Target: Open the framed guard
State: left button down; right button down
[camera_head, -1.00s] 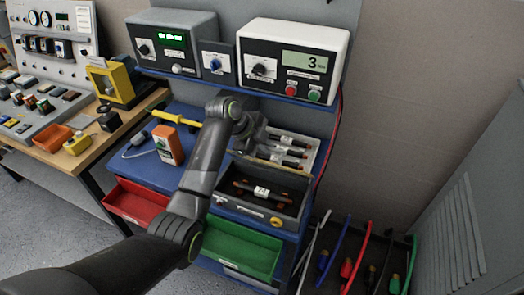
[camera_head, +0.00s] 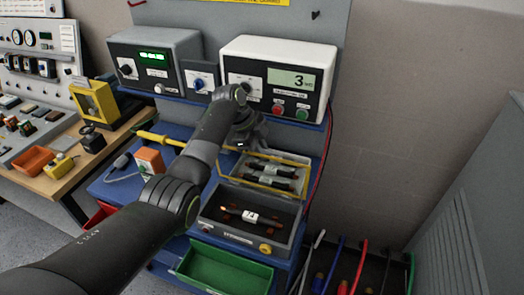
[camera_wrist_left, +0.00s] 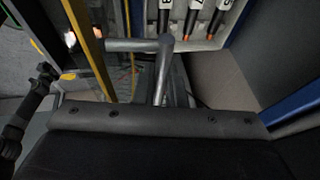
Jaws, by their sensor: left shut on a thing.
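The framed guard (camera_head: 258,184) has a thin yellow frame around a clear pane. In the head view it stands over the rear tray, with dark cylindrical parts showing through it. In the left wrist view its yellow bar (camera_wrist_left: 92,45) runs down the left side. My left gripper (camera_head: 243,146) is shut at the guard's upper left edge; the arm and wrist hide the exact grip. A grey T-shaped bar (camera_wrist_left: 163,60) shows in the wrist view. My right gripper is not in view.
An open grey box (camera_head: 232,238) with a numbered dark part is in front of the guard. Two instrument boxes, one showing 3 (camera_head: 285,75), stand close behind. A green bin (camera_head: 225,268) is below.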

pick_arm(q)
jog(key=shift+w+f, duration=0.1)
jog(key=shift+w, duration=0.05)
jog(key=shift+d, duration=0.1)
dwell(0.3)
jog(key=c, duration=1.5)
grip_release()
jog(key=w+b+v, duration=0.1)
jog(key=b+v, duration=0.1)
jog(key=v, duration=1.5)
jog(key=shift+s+r, duration=0.25)
jog(key=shift+r, duration=0.05)
